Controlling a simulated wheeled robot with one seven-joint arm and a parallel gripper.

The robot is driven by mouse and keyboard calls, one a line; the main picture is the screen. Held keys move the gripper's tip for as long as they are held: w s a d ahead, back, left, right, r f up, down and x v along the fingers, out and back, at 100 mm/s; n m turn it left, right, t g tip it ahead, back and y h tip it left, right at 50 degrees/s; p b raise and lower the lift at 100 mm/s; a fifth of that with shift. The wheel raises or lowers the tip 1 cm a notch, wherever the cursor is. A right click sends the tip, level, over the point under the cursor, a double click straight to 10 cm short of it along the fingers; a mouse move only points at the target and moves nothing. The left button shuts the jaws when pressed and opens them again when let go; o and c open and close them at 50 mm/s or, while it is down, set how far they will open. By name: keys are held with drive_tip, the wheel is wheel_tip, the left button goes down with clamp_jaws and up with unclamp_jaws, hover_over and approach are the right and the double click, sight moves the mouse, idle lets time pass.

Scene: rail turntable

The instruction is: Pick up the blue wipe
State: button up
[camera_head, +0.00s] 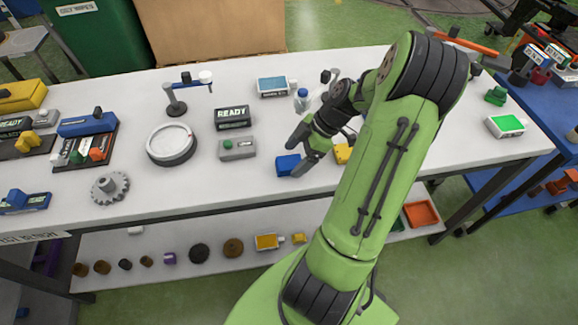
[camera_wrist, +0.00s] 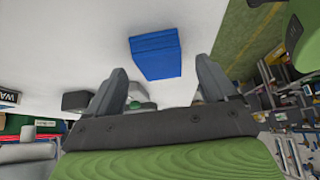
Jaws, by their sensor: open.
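The blue wipe (camera_head: 288,165) is a small folded blue block lying on the white table top, near the table's front edge. My gripper (camera_head: 305,160) reaches down over the table close beside the wipe. Its two fingers (camera_wrist: 163,88) are apart with nothing between them. Whether a finger touches the wipe in the head view I cannot tell.
A yellow item (camera_head: 343,153) sits right of the wipe, partly hidden by my arm. A grey box with a green button (camera_head: 238,150), a READY sign (camera_head: 232,117) and a round dial (camera_head: 171,145) stand left. A small bottle (camera_head: 302,99) stands behind.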

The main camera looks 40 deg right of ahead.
sight(292, 161)
drive_tip(key=shift+x, duration=1.1)
drive_tip(key=shift+d+r, duration=0.1)
drive_tip(key=c, duration=1)
wheel_tip(292, 161, up, 10)
drive_tip(key=p, duration=0.2)
drive_tip(key=shift+r+p, duration=0.1)
drive_tip(key=shift+p, duration=0.25)
drive_tip(key=shift+c, duration=0.2)
drive_tip(key=o, duration=0.3)
drive_tip(key=shift+c, duration=1.1)
